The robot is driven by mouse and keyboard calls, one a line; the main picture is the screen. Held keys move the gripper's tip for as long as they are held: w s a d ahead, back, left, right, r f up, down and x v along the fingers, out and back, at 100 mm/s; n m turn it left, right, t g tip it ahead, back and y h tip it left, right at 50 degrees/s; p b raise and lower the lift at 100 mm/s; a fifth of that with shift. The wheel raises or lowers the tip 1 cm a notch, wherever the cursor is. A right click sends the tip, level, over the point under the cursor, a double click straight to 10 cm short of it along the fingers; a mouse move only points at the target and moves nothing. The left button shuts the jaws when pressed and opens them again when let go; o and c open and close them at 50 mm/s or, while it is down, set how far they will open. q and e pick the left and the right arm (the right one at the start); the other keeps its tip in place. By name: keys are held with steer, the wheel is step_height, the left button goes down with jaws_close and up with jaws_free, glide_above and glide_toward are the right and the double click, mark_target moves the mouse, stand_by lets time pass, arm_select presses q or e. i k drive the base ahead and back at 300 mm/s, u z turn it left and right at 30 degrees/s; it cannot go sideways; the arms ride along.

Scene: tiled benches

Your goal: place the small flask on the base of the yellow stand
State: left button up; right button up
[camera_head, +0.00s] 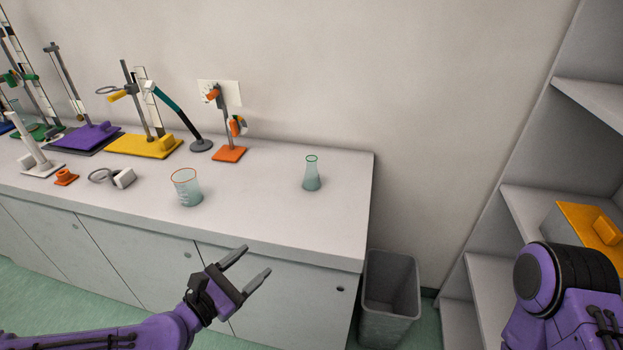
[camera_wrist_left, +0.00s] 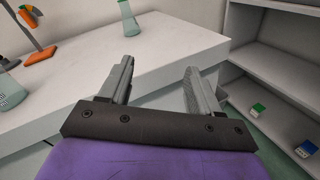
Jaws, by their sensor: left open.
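The small flask (camera_head: 312,174) is a clear greenish conical flask standing upright near the right end of the bench. It also shows at the top of the left wrist view (camera_wrist_left: 128,18). The yellow stand has a flat yellow base (camera_head: 135,146) at the back left of the bench, with upright rods and a ring. My left gripper (camera_head: 252,268) is open and empty in front of the bench's front edge, apart from the flask and below it in the picture. Its two fingers (camera_wrist_left: 158,88) also show in the left wrist view. My right gripper is not visible; only part of my right arm shows.
A beaker (camera_head: 187,188) stands on the bench (camera_head: 258,222) left of the flask. An orange stand (camera_head: 229,154), a lamp-like teal arm (camera_head: 172,108) and a purple base (camera_head: 88,137) line the back. A bin (camera_head: 390,290) and shelves (camera_head: 530,215) are at the right. Bench around the flask is clear.

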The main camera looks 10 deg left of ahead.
mark_target(128, 141)
steer(key=i, duration=1)
